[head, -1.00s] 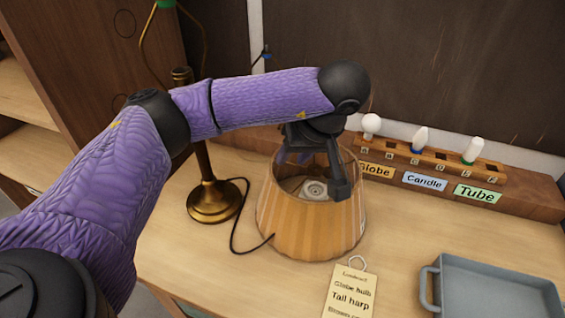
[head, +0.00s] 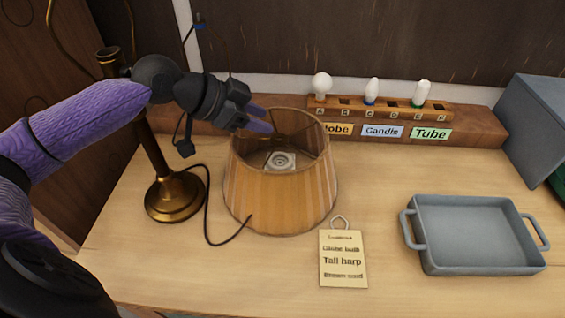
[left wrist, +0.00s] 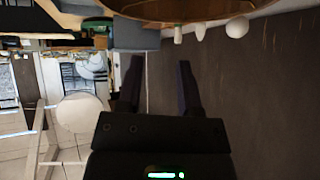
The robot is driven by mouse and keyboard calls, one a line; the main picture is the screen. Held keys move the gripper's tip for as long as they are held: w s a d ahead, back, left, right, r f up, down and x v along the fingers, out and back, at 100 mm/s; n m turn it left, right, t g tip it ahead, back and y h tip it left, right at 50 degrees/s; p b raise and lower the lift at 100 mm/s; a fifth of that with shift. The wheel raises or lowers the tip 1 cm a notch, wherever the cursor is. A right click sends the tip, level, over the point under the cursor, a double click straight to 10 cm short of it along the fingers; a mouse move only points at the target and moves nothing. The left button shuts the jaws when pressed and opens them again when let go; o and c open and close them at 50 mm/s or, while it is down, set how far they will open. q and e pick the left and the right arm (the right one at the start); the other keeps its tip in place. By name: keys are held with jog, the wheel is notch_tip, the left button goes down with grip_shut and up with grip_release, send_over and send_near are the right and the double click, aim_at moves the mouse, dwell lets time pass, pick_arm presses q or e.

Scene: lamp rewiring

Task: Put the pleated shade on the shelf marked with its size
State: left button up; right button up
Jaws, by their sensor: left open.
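The pleated shade (head: 280,200), tan and wide at the bottom, stands upright on the table in the head view, with a pale round fitting (head: 281,161) visible inside it. My left gripper (head: 262,119) is at the shade's back left rim, its purple fingers pointing right over the opening. Whether they touch the rim I cannot tell. In the left wrist view the left fingers (left wrist: 159,78) are apart with nothing between them, and a brown curved edge, probably the shade's, crosses the top. No size-marked shelf shows clearly. My right gripper is not in view.
A brass lamp base (head: 174,197) with a dark cord stands left of the shade. A tag (head: 343,259) lies in front. A grey tray (head: 476,260) is at the right. A bulb rack (head: 385,109) with labels stands at the back. The table between tag and tray is clear.

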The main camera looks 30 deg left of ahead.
aim_at(293, 170)
pick_arm(q)
jog(key=s+g, duration=0.1)
jog(key=s+d+g+h, duration=0.1)
jog(key=s+f+n+g, duration=0.1)
jog(key=s, duration=0.1)
jog(key=shift+d, duration=0.3)
jog(key=x, duration=0.3)
jog(key=b+x, duration=0.1)
jog(key=x, duration=0.5)
jog(key=shift+s+d+f, duration=0.2)
jog(key=shift+d+f, duration=0.1)
jog(key=shift+f, duration=0.15)
grip_shut()
jog(key=shift+h, duration=0.3)
